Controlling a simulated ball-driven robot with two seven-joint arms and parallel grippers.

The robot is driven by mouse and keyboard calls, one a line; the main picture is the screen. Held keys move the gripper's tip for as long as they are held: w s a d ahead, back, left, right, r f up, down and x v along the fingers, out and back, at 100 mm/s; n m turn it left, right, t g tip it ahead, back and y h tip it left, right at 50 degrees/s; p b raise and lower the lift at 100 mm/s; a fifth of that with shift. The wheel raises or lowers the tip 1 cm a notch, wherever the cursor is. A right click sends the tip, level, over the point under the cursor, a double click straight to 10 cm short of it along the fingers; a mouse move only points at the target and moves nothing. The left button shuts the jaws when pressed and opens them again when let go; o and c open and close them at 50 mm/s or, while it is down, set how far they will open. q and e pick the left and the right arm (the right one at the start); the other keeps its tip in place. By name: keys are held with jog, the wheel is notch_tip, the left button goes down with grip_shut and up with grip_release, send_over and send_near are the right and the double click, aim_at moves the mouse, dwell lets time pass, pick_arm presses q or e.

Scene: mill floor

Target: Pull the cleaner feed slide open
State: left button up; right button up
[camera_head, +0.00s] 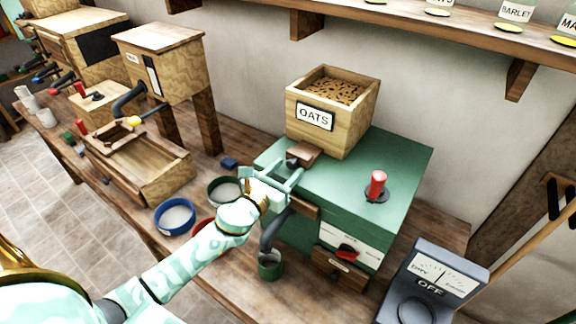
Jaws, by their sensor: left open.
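The green cleaner (400,155) stands on the bench, with a wooden hopper labelled OATS (303,113) on top, full of grain. A small brown wooden slide (307,151) sticks out at the hopper's foot, with a dark knob (291,163) at its near end. My left gripper (287,172) is open, with its fingers close to this knob. I cannot tell whether they touch it. The gripper hides part of the cleaner's left side. My right gripper is not in view.
A red-handled lever (376,184) stands on the cleaner's top, and a red knob (347,252) is on its front. A grey meter box reading OFF (430,287) stands at the right. A blue bowl (175,216) and a wooden trough (160,182) are left of my arm.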

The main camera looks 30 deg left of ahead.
pick_arm(q)
jog(key=shift+w+d, duration=0.2)
jog(key=shift+w, duration=0.45)
jog(key=shift+w+a, duration=0.1)
grip_shut()
jog(key=shift+s+f, duration=0.1)
jog(key=shift+s, duration=0.35)
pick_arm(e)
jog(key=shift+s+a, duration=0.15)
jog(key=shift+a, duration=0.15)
pick_arm(q)
grip_release()
jog(key=shift+s+a, duration=0.1)
jog(key=shift+s, duration=0.1)
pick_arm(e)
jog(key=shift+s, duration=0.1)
